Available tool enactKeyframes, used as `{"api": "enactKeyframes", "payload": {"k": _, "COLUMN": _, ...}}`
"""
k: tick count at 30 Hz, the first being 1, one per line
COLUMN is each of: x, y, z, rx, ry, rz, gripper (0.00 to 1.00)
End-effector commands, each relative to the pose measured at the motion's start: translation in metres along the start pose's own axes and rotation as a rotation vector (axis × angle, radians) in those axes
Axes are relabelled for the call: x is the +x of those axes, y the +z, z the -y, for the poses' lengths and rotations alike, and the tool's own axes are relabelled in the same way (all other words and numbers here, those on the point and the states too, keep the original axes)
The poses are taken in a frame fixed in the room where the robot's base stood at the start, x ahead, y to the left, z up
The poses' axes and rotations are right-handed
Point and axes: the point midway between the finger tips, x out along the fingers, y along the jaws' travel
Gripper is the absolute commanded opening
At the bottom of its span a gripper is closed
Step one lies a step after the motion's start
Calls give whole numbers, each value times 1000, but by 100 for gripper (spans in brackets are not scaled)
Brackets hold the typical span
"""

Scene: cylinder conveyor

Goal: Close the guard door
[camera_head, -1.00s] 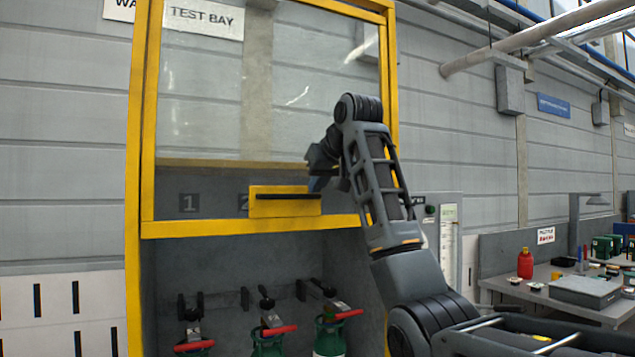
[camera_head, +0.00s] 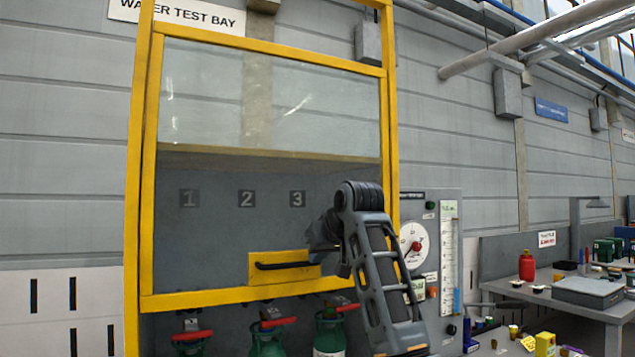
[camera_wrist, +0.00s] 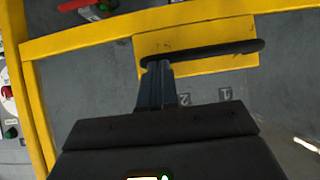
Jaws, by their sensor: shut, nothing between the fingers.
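The guard door (camera_head: 225,297) is a clear sliding panel in a yellow frame, partway down over the test bay. A black bar handle (camera_head: 283,264) is mounted on a yellow plate on the door's lower part. In the wrist view the handle (camera_wrist: 205,52) runs across, with my gripper (camera_wrist: 157,66) at one end of it. The fingers are shut together with nothing between them, and they appear to touch or overlap the handle. In the head view my arm hides the fingertips.
Green cylinders with red levers (camera_head: 268,343) stand in the bay below the door rail. A gauge panel (camera_head: 428,250) is right of the frame. A workbench (camera_head: 585,308) with a red bottle (camera_head: 526,265) is further right.

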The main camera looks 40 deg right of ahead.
Motion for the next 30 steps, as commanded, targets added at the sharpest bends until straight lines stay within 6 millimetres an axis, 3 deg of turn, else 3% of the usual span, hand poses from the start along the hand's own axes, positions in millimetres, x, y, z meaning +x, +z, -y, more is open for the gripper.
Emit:
{"api": "enactKeyframes", "payload": {"k": 1, "x": 15, "y": 22, "z": 0, "rx": 1, "ry": -1, "rz": 6, "gripper": 0}}
{"api": "enactKeyframes", "payload": {"k": 18, "x": 130, "y": 191, "z": 1, "rx": 1, "ry": -1, "rz": 6, "gripper": 0}}
{"api": "enactKeyframes", "payload": {"k": 24, "x": 165, "y": 242, "z": 1, "rx": 0, "ry": -1, "rz": 4, "gripper": 0}}
{"api": "enactKeyframes", "payload": {"k": 30, "x": 190, "y": 278, "z": 0, "rx": 0, "ry": -1, "rz": 1, "gripper": 0}}
